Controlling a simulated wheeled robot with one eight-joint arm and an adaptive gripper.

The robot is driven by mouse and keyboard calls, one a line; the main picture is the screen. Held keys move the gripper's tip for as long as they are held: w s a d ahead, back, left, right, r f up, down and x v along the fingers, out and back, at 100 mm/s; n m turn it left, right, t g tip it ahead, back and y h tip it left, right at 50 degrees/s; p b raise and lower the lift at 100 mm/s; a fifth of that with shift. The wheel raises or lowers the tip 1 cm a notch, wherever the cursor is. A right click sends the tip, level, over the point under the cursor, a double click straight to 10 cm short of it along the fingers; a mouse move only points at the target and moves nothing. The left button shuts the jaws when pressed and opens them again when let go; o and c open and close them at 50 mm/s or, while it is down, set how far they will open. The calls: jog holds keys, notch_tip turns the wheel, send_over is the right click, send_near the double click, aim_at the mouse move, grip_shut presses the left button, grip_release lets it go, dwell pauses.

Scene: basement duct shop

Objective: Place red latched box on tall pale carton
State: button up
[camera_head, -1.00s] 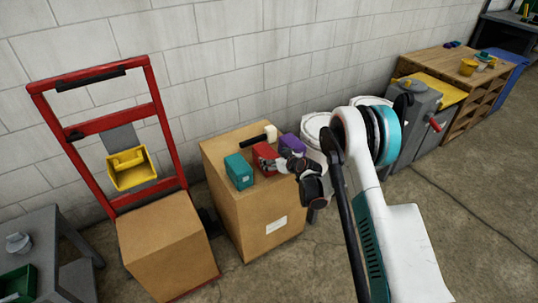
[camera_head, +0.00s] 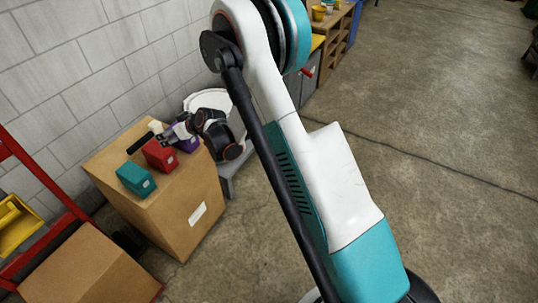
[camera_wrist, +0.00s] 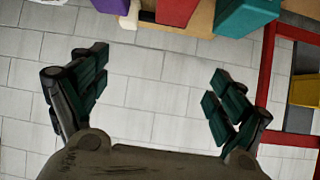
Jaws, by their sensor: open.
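The red latched box (camera_head: 160,155) sits on top of the tall pale carton (camera_head: 172,215), between a teal box (camera_head: 136,179) and a purple box (camera_head: 188,144). My gripper (camera_head: 174,133) is close to the red box, on its wall side in the head view, and partly hidden by my own wrist. In the wrist view my gripper (camera_wrist: 160,78) is open, with nothing between its fingers. The red box (camera_wrist: 178,10) is at the top edge there, beyond the fingertips and partly cut off.
A mallet (camera_head: 142,140) with a pale head lies at the carton's back. A red hand truck (camera_head: 48,180) with a lower carton (camera_head: 85,270) and a yellow bin (camera_head: 15,222) stands left. The wall is close behind.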

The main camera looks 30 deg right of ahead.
jog(key=s+d+r+m+h, duration=0.1)
jog(key=s+d+r, duration=0.2)
jog(key=s+r, duration=0.35)
jog(key=s+d+r+m+g+h, duration=0.1)
jog(key=s+d+r, duration=0.2)
jog(key=s+r, duration=0.35)
jog(key=s+d+r+m+h, duration=0.1)
jog(key=s+d+r, duration=0.2)
jog(key=s+r, duration=0.35)
jog(key=s+d+m+g+h, duration=0.1)
jog(key=s+d, duration=0.3)
jog(key=s, duration=0.8)
jog(key=s+d+r+m+h, duration=0.1)
jog(key=s+d+m, duration=0.1)
jog(key=s, duration=1)
jog(key=shift+s+d+g+h, duration=0.15)
jog(key=shift+d+g+h, duration=0.25)
jog(key=shift+d, duration=0.45)
jog(key=shift+r, duration=0.1)
